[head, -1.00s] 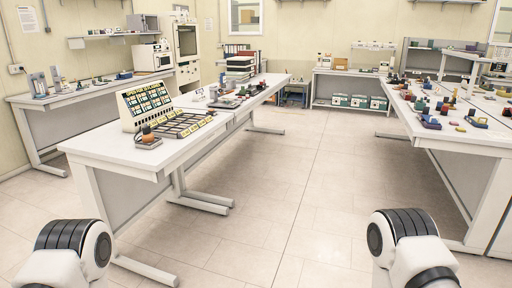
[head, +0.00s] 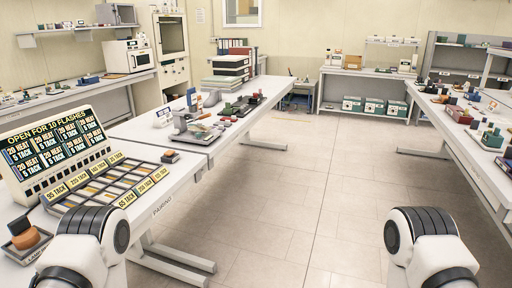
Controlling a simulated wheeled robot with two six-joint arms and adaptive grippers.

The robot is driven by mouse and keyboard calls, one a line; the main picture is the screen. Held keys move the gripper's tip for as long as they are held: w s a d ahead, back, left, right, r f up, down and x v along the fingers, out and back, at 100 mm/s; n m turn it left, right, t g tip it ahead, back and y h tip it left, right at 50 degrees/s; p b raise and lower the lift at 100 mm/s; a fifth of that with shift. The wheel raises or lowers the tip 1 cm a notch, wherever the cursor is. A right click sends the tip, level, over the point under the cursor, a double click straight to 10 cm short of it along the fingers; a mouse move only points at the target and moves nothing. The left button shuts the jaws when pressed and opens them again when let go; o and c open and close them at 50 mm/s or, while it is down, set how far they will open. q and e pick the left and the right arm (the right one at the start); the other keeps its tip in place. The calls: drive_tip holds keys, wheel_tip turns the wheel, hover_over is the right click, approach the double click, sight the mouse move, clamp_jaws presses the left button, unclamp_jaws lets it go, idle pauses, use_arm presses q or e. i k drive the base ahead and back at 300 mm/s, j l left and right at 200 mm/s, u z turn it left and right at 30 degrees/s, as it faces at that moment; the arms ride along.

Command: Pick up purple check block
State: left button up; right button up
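I cannot make out a block that is clearly purple and checked in the head view. Small dark, red and blue items lie on the right table (head: 474,143), among them a blue piece (head: 492,138), too small to tell its pattern. On the left table (head: 205,140) stand a grey device and several small dark and green pieces. Only the white and black links of my two arms show at the bottom left and bottom right. Neither gripper is in view.
A sign board (head: 62,146) and a tray of labelled cells (head: 108,184) stand on the near left table, with an orange-brown object (head: 24,233) beside them. The tiled floor (head: 290,210) between the tables is clear. Shelves with green boxes (head: 375,106) stand at the back.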

sight(220, 127)
drive_tip(key=i+l+u, duration=0.2)
drive_tip(key=i, duration=0.25)
drive_tip(key=i+l+u, duration=0.15)
drive_tip(key=i, duration=0.25)
